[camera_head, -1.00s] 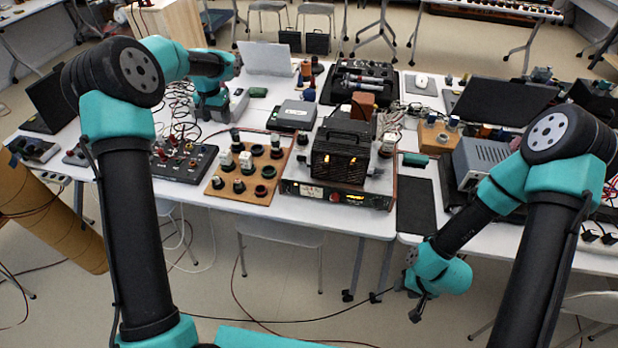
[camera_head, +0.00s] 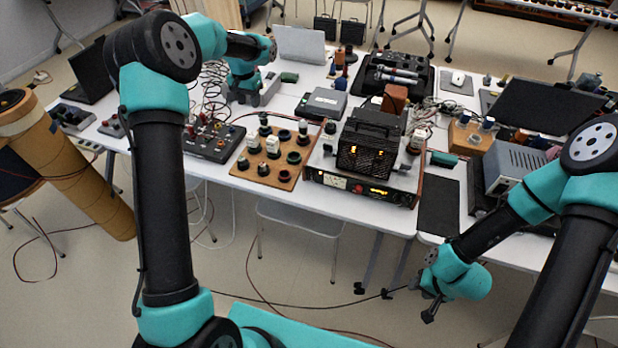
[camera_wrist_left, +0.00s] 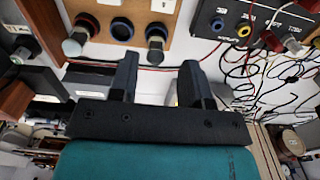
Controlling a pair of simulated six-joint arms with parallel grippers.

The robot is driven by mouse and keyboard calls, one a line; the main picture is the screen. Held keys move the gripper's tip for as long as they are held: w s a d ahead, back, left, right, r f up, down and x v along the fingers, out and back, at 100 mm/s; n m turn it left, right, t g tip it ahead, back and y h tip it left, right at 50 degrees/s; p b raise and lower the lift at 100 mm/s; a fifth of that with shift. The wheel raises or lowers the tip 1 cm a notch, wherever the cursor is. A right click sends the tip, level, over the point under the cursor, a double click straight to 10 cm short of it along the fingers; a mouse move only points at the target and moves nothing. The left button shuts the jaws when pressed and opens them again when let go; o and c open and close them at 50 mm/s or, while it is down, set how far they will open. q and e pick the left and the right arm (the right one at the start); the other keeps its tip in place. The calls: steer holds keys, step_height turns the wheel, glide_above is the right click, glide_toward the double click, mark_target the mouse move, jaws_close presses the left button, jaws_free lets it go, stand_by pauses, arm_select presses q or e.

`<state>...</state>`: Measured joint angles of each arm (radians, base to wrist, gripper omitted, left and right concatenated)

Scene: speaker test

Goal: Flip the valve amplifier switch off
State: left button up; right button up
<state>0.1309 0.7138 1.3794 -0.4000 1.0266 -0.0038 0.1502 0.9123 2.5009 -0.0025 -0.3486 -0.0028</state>
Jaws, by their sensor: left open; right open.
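The valve amplifier (camera_head: 365,160) stands on the table, with a black cage and two orange glowing tubes. Its low front panel (camera_head: 345,184) has a red part and lit amber markings; I cannot make out the switch or its position. My left gripper (camera_head: 240,95) is behind and left of the amplifier, apart from it, its fingers mostly hidden by the wrist. In the left wrist view my left gripper (camera_wrist_left: 157,68) has two dark fingers spread, with nothing between them. My right gripper (camera_head: 432,306) is open and empty, low in front of the table, well below the amplifier.
A wooden socket board (camera_head: 278,178) and a black jack box (camera_head: 214,140) with loose cables lie left of the amplifier. The board also shows in the wrist view (camera_wrist_left: 90,50). A grey instrument (camera_head: 515,160) stands to the right. A dark mat (camera_head: 438,207) is bare.

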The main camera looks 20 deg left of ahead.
arm_select(q)
steer(key=s+d+f+m, duration=0.1)
steer(key=d, duration=0.1)
steer(key=s+d+f+m+t, duration=0.1)
steer(key=d+m, duration=0.1)
steer(key=s+d+f+m+h, duration=0.1)
steer(key=d+f+m, duration=0.1)
steer(key=shift+s+d+f, duration=0.1)
steer(key=shift+s+d, duration=0.3)
steer(key=c, duration=0.7)
steer(key=s+d+m, duration=0.1)
steer(key=s+d+f+m+t, duration=0.1)
steer(key=s+d, duration=0.1)
steer(key=s+d+f+m+h, duration=0.1)
steer(key=m, duration=0.1)
steer(key=shift+s+d+f+t, duration=0.1)
steer(key=shift+s+d+t, duration=0.1)
steer(key=shift+d+t, duration=0.15)
jaws_close()
steer(key=s+d+m+t+h, duration=0.1)
steer(key=s+d+m, duration=0.2)
steer(key=s, duration=0.4)
steer(key=s+d+f+m+t+h, duration=0.1)
steer(key=s+d+m, duration=0.3)
steer(key=s+d, duration=0.1)
steer(key=shift+s+d+f+m+h, duration=0.15)
steer(key=shift+s+f+m+h, duration=0.15)
steer(key=shift+s, duration=0.6)
